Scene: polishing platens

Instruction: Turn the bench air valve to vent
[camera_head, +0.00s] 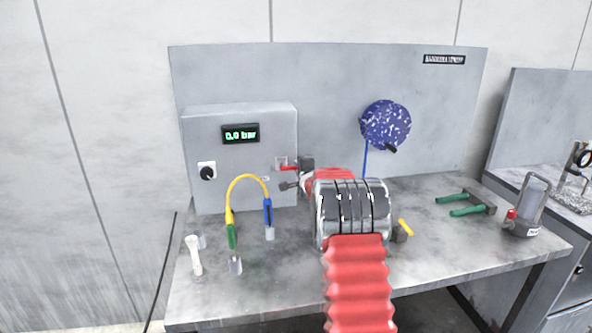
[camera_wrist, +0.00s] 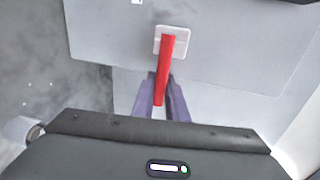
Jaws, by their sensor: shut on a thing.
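The bench air valve shows as a red lever (camera_head: 289,168) on a small pale plate on the right part of the grey box front. In the wrist view, the red lever (camera_wrist: 169,62) runs down from its white plate (camera_wrist: 158,40) and passes between two purple fingers. My gripper (camera_wrist: 162,95) is shut on the red lever. In the head view my gripper (camera_head: 290,178) is at the lever, partly hidden by my arm. A display (camera_head: 240,134) on the box reads 0.0 bar. Any vent marking is too small to read.
A yellow hose (camera_head: 246,178) with green and blue ends arches left of my arm. Green-handled pliers (camera_head: 466,203) lie right. A blue speckled disc (camera_head: 386,124) hangs on the back panel.

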